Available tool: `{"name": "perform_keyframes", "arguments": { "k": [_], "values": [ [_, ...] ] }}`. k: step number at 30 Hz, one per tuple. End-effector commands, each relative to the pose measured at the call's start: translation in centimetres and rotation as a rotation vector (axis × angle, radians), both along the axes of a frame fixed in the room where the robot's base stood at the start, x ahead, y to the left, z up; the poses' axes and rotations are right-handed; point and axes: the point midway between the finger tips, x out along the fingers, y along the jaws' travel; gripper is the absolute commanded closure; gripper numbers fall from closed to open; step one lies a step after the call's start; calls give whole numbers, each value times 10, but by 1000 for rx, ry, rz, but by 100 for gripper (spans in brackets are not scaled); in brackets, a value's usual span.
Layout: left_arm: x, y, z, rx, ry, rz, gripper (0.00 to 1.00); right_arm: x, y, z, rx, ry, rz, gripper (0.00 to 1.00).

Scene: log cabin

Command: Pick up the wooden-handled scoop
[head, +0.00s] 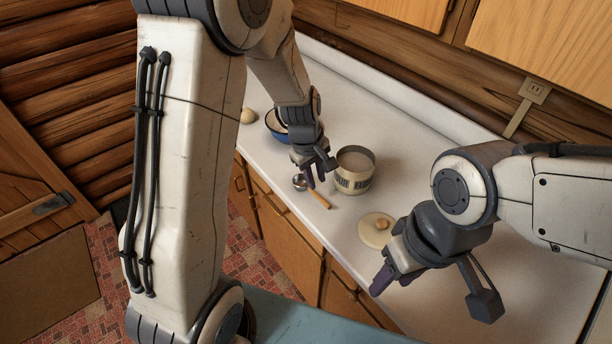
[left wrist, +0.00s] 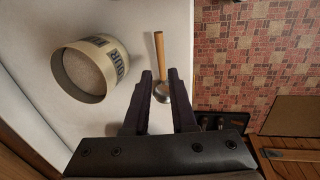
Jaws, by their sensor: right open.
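The scoop has a pale wooden handle (head: 319,200) and a round metal bowl (head: 299,183); it lies on the white counter near its front edge. My left gripper (head: 317,174) is over the scoop, fingers pointing down. In the left wrist view my left gripper (left wrist: 161,76) is open. The scoop's bowl (left wrist: 164,92) shows between its two fingers, and the handle (left wrist: 160,48) extends beyond the fingertips. Part of the bowl is hidden by a finger; I cannot tell whether they touch. My right gripper (head: 392,277) is open and empty near the counter's front edge.
A flour canister (head: 354,183), open at the top, stands right beside the scoop. A round lid with a wooden knob (head: 371,238) lies near my right gripper. A blue bowl (head: 275,130) and a small pale round object (head: 247,116) are further back. The counter (head: 400,160) behind the canister is clear.

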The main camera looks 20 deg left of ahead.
Motion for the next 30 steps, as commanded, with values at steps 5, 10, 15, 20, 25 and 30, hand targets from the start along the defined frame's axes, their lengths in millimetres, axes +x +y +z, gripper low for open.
{"name": "perform_keyframes", "arguments": {
  "k": [5, 10, 15, 20, 25, 30],
  "values": [
    [4, -3, -31, -1, 6, 11, 75, 0, 0, -1, 0, 0, 0, 50],
    [8, -6, -47, -1, 3, 7, 75, 0, 0, -1, -1, 1, 0, 50],
    [9, -9, -63, 0, 5, 6, 75, 0, 0, 0, 0, 0, 0, 50],
    [12, -12, -89, 0, 5, 5, 75, 0, 0, -5, 0, 0, 0, 50],
    [15, -13, -99, 0, 1, 4, 75, 0, 0, -7, 0, 0, 0, 50],
    [15, -13, -99, 1, 1, 3, 75, 0, 0, -6, 0, 0, 0, 50]
  ]
}}
